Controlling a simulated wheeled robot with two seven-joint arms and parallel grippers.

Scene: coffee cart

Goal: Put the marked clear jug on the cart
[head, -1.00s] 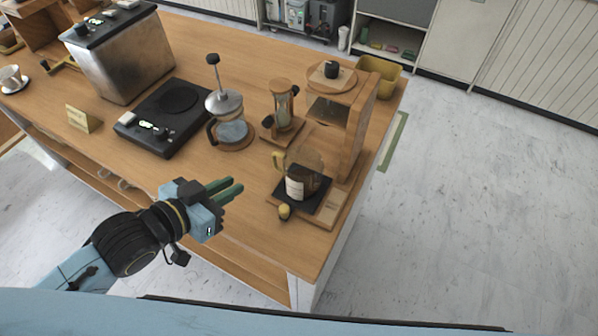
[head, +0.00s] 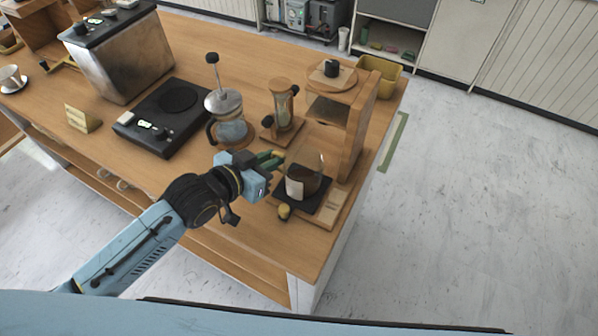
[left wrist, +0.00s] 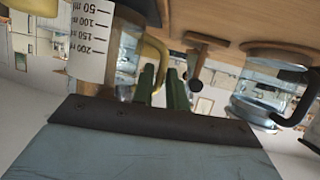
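The clear jug (head: 308,172) with dark contents and a white label stands on a black pad (head: 325,201) at the foot of the wooden stand. In the left wrist view its white millilitre scale (left wrist: 88,35) and yellow handle (left wrist: 156,55) show close up at upper left. My left gripper (head: 272,160) is at the jug's handle side. Its green fingers (left wrist: 163,88) are apart, with the handle reaching in between them; whether they touch it I cannot tell. The wooden cart top (head: 255,240) is bare in front of the stand. My right gripper is not in view.
A wooden stand (head: 352,135) rises behind the jug. A sand-timer-like holder (head: 283,108) and a French press (head: 228,115) stand close by on the left. A small yellow knob (head: 284,212) sits at the pad's front. A black hot plate (head: 165,120) is farther left.

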